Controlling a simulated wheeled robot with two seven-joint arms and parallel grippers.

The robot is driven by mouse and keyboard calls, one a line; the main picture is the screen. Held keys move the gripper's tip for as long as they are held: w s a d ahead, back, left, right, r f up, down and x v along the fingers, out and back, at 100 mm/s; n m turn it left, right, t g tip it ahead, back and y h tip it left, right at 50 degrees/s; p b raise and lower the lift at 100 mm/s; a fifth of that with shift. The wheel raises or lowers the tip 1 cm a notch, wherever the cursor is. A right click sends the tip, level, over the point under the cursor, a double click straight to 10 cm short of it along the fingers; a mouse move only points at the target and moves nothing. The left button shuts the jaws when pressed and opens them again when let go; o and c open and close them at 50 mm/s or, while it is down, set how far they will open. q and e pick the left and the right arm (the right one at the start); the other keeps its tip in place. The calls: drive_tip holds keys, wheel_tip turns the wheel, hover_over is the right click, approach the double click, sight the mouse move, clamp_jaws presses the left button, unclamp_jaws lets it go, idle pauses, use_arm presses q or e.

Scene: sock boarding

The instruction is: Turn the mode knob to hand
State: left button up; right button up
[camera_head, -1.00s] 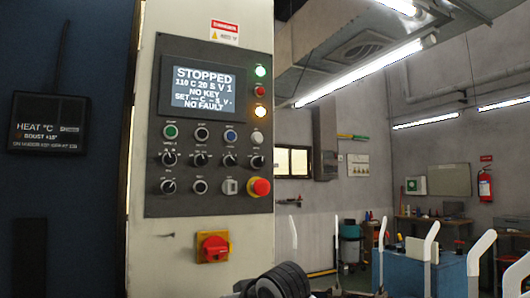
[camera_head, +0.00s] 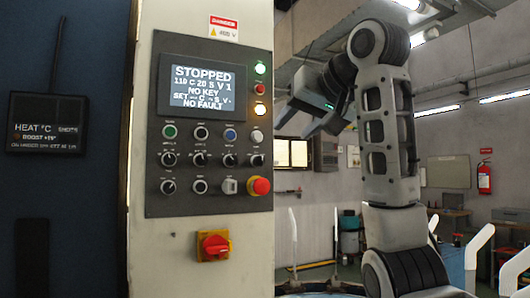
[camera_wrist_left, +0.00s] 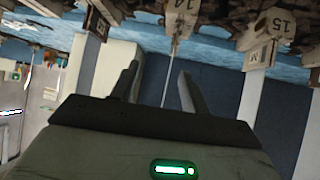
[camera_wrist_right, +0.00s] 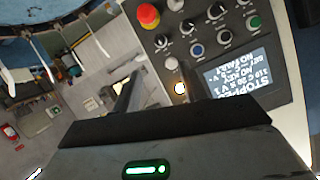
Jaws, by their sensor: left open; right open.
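The grey control panel (camera_head: 185,207) faces me on a cream cabinet. Its screen (camera_head: 201,87) reads STOPPED and NO KEY. Below are buttons, a row of black selector knobs (camera_head: 200,159), and another black knob (camera_head: 168,187) lower left. The labels are too small to read, so I cannot tell which is the mode knob. My right gripper (camera_head: 303,112) is open and empty, right of the panel and apart from it. In the right wrist view, the panel's knobs (camera_wrist_right: 188,27) show upside down beyond the open fingers (camera_wrist_right: 162,95). My left gripper (camera_wrist_left: 158,85) is open and empty, outside the head view.
A red emergency stop (camera_head: 258,186) sits at the panel's lower right. A red and yellow rotary switch (camera_head: 213,246) is below the panel. A dark heat display (camera_head: 46,124) hangs at left. Numbered boards (camera_wrist_left: 272,24) show in the left wrist view.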

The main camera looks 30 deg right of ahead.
sight(263, 158)
drive_tip(key=p+x, duration=0.3)
drive_tip(key=x, duration=1)
drive_tip(key=shift+w+f, duration=0.1)
drive_tip(key=shift+w, duration=0.2)
drive_tip(key=shift+c, duration=0.3)
clamp_jaws()
